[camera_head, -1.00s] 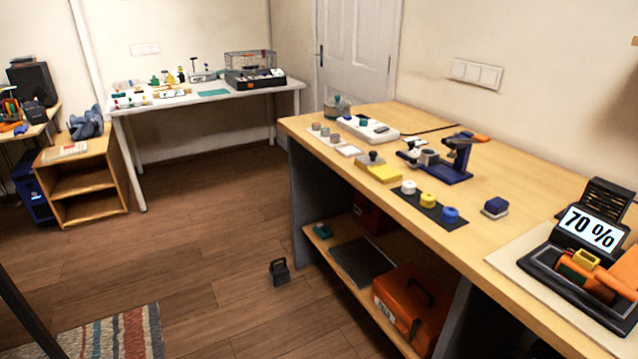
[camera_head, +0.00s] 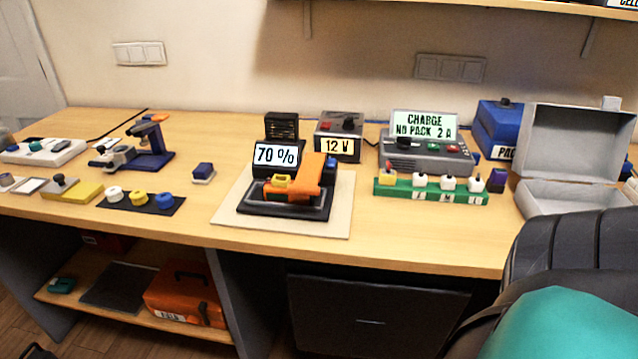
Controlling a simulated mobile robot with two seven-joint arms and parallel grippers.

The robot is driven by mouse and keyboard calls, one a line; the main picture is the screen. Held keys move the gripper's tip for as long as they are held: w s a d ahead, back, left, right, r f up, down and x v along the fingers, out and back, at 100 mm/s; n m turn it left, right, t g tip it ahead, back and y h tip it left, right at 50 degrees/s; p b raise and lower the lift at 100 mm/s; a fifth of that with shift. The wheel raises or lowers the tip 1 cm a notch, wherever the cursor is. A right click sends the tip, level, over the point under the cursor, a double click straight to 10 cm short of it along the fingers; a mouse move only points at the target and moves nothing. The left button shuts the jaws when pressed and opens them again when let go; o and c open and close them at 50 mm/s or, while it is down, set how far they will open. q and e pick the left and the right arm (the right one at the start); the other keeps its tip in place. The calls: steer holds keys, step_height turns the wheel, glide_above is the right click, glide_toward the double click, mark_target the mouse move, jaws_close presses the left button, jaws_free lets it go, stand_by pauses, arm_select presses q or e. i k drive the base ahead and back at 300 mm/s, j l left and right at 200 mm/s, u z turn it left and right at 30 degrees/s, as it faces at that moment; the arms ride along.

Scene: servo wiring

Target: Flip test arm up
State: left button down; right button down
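An orange arm-like part (camera_head: 309,172) lies low and tilted across a black base (camera_head: 262,207) on a pale board (camera_head: 229,217), at the middle of the workbench. Neither of my grippers is in view.
A "12 V" box (camera_head: 338,137), a charger (camera_head: 427,155) and an open grey case (camera_head: 577,150) stand to the right. A dark ribbed shape with a teal part covers the lower right corner.

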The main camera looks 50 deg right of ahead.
mark_target(308, 177)
steer(key=z, duration=1.25)
